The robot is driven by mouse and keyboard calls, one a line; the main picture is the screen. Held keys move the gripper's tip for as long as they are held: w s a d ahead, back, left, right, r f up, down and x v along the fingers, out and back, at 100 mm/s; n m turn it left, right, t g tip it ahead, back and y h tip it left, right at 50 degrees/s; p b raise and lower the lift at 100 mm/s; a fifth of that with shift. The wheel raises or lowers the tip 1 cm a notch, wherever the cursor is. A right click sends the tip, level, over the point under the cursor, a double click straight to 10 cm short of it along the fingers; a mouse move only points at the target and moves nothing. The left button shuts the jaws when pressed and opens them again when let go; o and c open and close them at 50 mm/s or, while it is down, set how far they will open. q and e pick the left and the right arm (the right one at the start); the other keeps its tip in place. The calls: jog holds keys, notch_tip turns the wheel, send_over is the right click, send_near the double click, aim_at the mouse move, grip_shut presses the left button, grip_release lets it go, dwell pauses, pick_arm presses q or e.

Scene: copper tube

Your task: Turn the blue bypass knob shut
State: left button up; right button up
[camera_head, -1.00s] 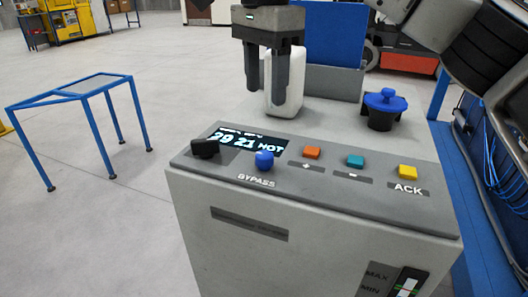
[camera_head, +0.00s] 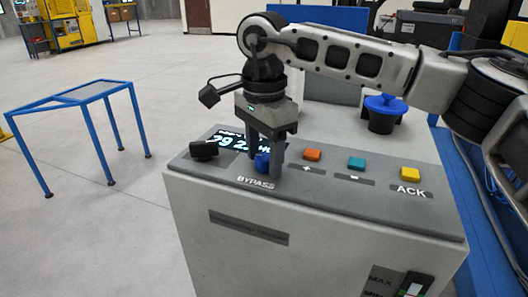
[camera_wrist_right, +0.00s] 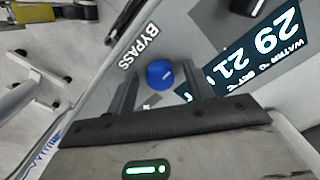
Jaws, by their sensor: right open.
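The blue bypass knob (camera_head: 262,162) sits on the grey sloping panel of the machine, just above the printed word BYPASS. It also shows in the right wrist view (camera_wrist_right: 160,74), ahead of the fingers. My right gripper (camera_head: 264,168) is open and points down over the panel, with one finger at each side of the knob. In the right wrist view the knob lies between and slightly beyond the two fingertips; I cannot tell whether either finger touches it. My left gripper is not in view.
A black knob (camera_head: 204,150) stands left of the display (camera_head: 228,142). Orange (camera_head: 312,155), teal (camera_head: 357,163) and yellow (camera_head: 410,174) buttons line the panel to the right. A blue-lidded black filler (camera_head: 384,112) stands behind. My right arm partly covers the display and machine top.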

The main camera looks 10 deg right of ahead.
jog(key=c, duration=1)
jog(key=shift+o, duration=0.2)
jog(key=m, duration=0.4)
jog(key=shift+m, duration=0.4)
jog(key=m, duration=0.4)
jog(key=shift+m, duration=0.3)
jog(key=m, duration=0.4)
jog(key=shift+m, duration=2.2)
jog(key=shift+r, duration=0.1)
